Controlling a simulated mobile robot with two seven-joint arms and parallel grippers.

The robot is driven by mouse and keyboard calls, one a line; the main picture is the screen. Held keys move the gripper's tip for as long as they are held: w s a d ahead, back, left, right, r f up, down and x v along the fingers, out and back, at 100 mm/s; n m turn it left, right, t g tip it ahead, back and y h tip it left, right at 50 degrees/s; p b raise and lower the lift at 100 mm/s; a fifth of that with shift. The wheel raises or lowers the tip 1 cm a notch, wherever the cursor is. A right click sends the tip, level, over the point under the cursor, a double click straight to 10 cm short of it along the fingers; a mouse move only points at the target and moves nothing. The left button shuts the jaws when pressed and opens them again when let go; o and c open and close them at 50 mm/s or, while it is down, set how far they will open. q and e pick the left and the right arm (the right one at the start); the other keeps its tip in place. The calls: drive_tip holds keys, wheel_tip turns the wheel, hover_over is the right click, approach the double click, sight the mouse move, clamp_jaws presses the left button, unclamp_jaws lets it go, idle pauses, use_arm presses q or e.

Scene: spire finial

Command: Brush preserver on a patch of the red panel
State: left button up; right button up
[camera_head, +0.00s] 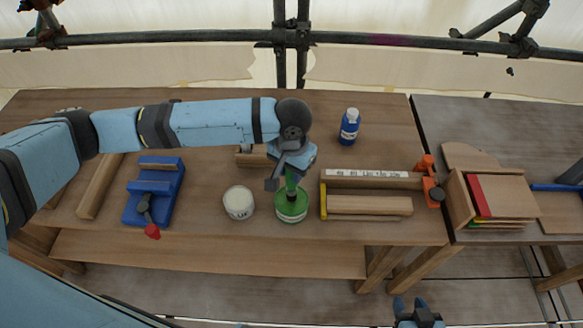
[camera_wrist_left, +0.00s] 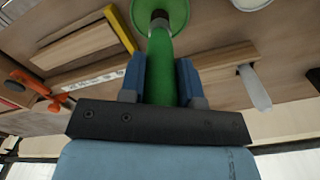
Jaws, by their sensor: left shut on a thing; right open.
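A red panel (camera_head: 478,196) stands on edge in the wooden rack at the right, with other coloured panels beside it. My left gripper (camera_head: 288,172) is shut on a green brush handle (camera_wrist_left: 160,72) over the middle of the bench. Below it stands a round green pot (camera_head: 291,208), which also shows in the left wrist view (camera_wrist_left: 174,14). The handle runs down to the pot; the bristles are hidden, and I cannot tell how deep they sit. My right gripper (camera_head: 418,312) is open and empty at the bottom edge, away from the bench.
A white tin (camera_head: 239,203) stands left of the pot. A blue bottle (camera_head: 349,127) stands behind. A blue vise (camera_head: 155,192) is at the left. Wood strips, a yellow square (camera_head: 324,199) and an orange clamp (camera_head: 430,178) lie right of the pot. Scaffold tubes (camera_head: 150,38) cross behind.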

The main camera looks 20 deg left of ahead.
use_arm(q)
drive_tip(key=shift+f, duration=0.4)
use_arm(e)
drive_tip(key=shift+a+r, duration=0.1)
drive_tip(key=shift+r, duration=0.05)
idle(0.4)
use_arm(q)
drive_tip(key=shift+s+f+p, duration=0.1)
drive_tip(key=shift+f+p, duration=0.05)
drive_tip(key=shift+p, duration=0.55)
use_arm(e)
drive_tip(key=shift+r, duration=0.7)
idle(1.5)
use_arm(q)
wheel_tip(320, 180, up, 2)
drive_tip(key=p, duration=0.2)
drive_tip(key=shift+p, duration=0.4)
wheel_tip(320, 180, up, 3)
drive_tip(key=p, duration=0.3)
drive_tip(key=shift+p, duration=0.3)
wheel_tip(320, 180, up, 2)
drive_tip(key=shift+p, duration=0.3)
use_arm(e)
drive_tip(key=shift+m, duration=0.4)
drive_tip(key=r, duration=0.3)
drive_tip(key=d+r, duration=0.1)
drive_tip(key=r, duration=0.1)
drive_tip(key=shift+s+r, duration=0.15)
drive_tip(key=shift+r, duration=0.05)
